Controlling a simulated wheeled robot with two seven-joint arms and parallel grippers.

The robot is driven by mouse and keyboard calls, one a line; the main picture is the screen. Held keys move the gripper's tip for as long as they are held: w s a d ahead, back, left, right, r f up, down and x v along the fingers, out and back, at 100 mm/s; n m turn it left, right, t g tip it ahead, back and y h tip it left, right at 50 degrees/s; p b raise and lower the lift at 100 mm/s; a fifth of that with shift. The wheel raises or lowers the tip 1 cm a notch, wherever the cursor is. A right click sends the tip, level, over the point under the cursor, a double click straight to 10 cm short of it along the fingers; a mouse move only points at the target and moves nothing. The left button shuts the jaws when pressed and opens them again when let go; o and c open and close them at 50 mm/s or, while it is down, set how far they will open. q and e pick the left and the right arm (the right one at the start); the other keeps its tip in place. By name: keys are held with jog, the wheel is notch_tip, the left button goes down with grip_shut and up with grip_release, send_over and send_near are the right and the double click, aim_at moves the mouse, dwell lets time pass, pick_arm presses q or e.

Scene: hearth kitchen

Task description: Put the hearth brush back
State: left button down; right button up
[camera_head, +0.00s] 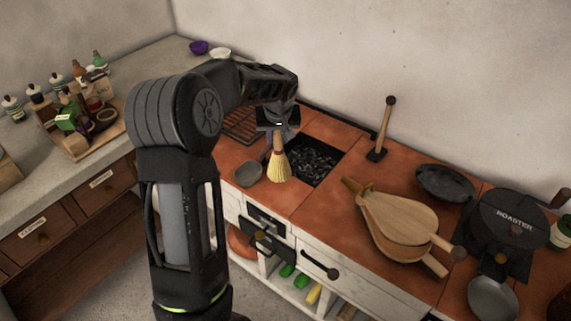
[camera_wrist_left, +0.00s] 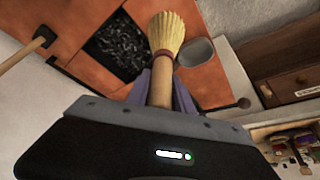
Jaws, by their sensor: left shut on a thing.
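The hearth brush (camera_head: 278,167) has yellow straw bristles and a wooden handle. My left gripper (camera_head: 279,134) is shut on its handle and holds it with the bristles down, beside the dark coal-filled opening (camera_head: 315,162) in the orange tiled hearth top. The left wrist view shows the brush bristles (camera_wrist_left: 167,33) beyond the fingers (camera_wrist_left: 160,88), with the handle running back between them. Whether the bristles touch the tiles I cannot tell. My right gripper is not in view.
A small grey bowl (camera_head: 248,174) stands just left of the brush. A black grate (camera_head: 240,125) lies behind it. A wooden-handled tool (camera_head: 384,130) stands upright right of the coals. Bellows (camera_head: 400,222), a dark pan (camera_head: 445,182) and a roaster (camera_head: 512,226) crowd the right.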

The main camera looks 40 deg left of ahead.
pick_arm(q)
jog(key=shift+d, duration=0.1)
jog(key=s+d+m+h, duration=0.1)
jog(key=d+m, duration=0.1)
jog(key=d, duration=0.7)
jog(key=s+d+f+m+h, duration=0.1)
jog(key=d+m, duration=0.2)
jog(key=d, duration=0.6)
jog(key=s+d+m+t+h, duration=0.1)
jog(key=d+m, duration=0.2)
jog(key=d, duration=0.6)
jog(key=shift+s+f, duration=0.3)
jog(key=shift+s, duration=0.1)
